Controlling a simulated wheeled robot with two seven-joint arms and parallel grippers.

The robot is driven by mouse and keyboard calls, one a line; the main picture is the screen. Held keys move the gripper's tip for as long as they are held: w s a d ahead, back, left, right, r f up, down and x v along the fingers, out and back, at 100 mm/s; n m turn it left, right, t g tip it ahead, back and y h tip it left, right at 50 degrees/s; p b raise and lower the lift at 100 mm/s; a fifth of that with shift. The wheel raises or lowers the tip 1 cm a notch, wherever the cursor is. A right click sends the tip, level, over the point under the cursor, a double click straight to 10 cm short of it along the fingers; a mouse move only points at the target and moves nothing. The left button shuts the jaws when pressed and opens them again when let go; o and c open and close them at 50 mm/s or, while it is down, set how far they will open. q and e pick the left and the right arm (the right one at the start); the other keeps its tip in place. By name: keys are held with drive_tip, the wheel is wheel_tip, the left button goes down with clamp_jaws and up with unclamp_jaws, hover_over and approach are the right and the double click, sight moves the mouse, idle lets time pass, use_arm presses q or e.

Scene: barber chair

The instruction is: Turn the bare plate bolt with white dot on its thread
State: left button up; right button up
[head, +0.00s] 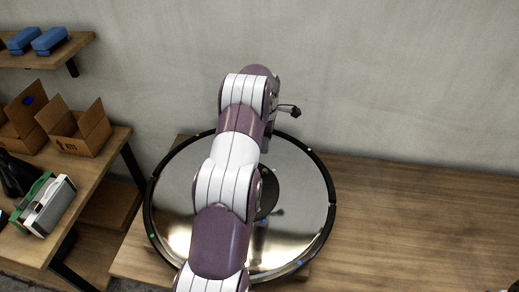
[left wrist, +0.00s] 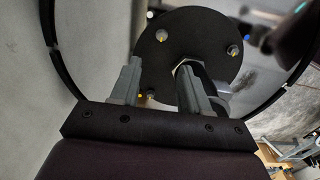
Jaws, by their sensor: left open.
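A black round plate (left wrist: 200,28) with several bolts fills the upper middle of the left wrist view. One bolt (left wrist: 161,35) stands at its upper left, another (left wrist: 232,50) at its right, and a third (left wrist: 151,93) at its lower left. Their marks are too small to tell which bolt has the white dot. My left gripper (left wrist: 159,66) is open in front of the plate, with no bolt visibly held. Its right finger overlaps the central hub. In the head view the plate (head: 268,187) is partly behind my left arm. My right gripper is not in view.
The plate sits centrally on a mirrored disc (head: 306,195) with a black rim, lying on a wooden bench (head: 425,220). The bench is clear to the right. At left, a side table bears cardboard boxes (head: 84,128) and a green-and-white item (head: 44,205).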

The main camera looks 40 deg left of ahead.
use_arm(q)
drive_tip(key=b, duration=0.7)
hover_over(265, 171)
drive_tip(key=f, duration=0.7)
drive_tip(key=shift+s+d+f, duration=0.1)
drive_tip(key=shift+s+d, duration=0.05)
drive_tip(key=shift+d, duration=0.05)
drive_tip(key=f, duration=0.4)
drive_tip(key=shift+w+a, duration=0.25)
drive_tip(key=shift+a, duration=0.1)
drive_tip(key=shift+f, duration=0.35)
drive_tip(key=shift+s+d+f, duration=0.1)
drive_tip(key=shift+s+d, duration=0.05)
clamp_jaws()
